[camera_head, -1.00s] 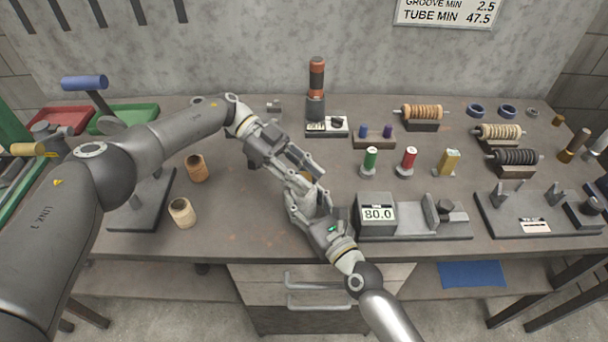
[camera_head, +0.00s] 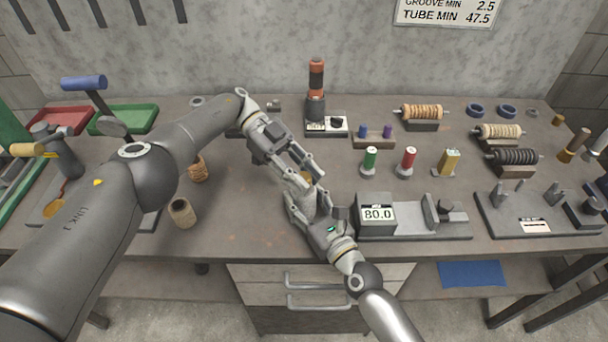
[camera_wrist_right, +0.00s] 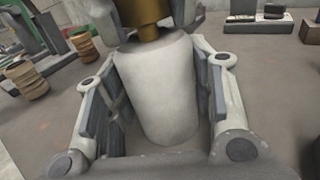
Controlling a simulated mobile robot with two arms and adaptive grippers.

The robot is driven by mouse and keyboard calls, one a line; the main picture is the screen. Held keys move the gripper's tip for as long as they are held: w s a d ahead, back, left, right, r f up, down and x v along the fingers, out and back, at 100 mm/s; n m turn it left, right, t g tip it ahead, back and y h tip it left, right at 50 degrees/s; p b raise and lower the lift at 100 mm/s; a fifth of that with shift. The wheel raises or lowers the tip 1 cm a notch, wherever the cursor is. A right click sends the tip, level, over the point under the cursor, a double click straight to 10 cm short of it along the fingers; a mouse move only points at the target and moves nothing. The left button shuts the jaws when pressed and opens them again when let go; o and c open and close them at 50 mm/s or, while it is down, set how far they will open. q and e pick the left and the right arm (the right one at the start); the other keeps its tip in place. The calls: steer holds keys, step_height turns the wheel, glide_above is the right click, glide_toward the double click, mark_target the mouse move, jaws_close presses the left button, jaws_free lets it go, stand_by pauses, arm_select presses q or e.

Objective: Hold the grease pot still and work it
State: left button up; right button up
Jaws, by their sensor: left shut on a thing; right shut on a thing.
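The grease pot (camera_wrist_right: 158,95) is a pale grey pot with a brass top (camera_wrist_right: 146,14), seen close in the right wrist view. My right gripper (camera_head: 318,204) is shut on the pot's body, with a finger on each side of it; the pot looks upright. My left gripper (camera_head: 309,178) comes down from the upper left in the head view and is shut at the brass top, just above my right gripper.
Two short tubes (camera_head: 182,212) stand left of the grippers, one partly behind my left arm. A gauge block (camera_head: 376,213) reading 80.0 stands close on the right. Green, red and yellow pieces stand behind it. The bench front between tubes and grippers is clear.

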mark_target(303, 176)
arm_select(q)
steer(key=o, duration=1.1)
steer(key=shift+c, duration=0.2)
steer(key=shift+r, duration=0.15)
step_height(303, 176, up, 10)
steer(key=shift+f, duration=0.15)
